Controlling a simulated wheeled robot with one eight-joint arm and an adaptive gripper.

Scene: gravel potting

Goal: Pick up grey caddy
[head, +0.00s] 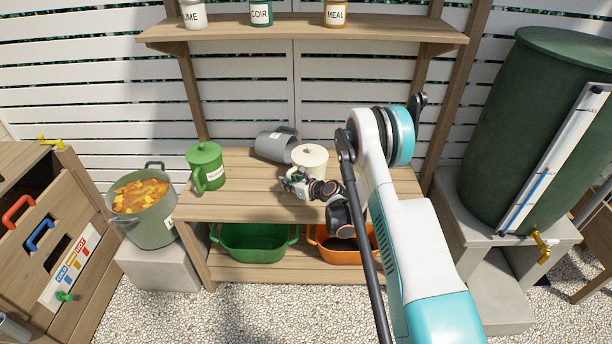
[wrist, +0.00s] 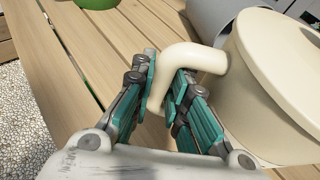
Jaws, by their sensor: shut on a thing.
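The grey caddy (head: 272,145) lies on its side at the back of the wooden bench, its handle up and to the right; its side also shows at the top of the wrist view (wrist: 216,15). A cream lidded caddy (head: 311,158) stands upright in front and to the right of it. My gripper (head: 292,184) is at the cream caddy's left front. In the wrist view my gripper (wrist: 166,100) is shut on the handle of the cream caddy (wrist: 262,85), not on the grey one.
A green lidded caddy (head: 205,167) stands on the bench's left. A green tub (head: 252,241) and an orange tub (head: 322,238) sit on the lower shelf. Labelled tins line the upper shelf (head: 300,28). The bench's front middle (head: 245,200) is clear.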

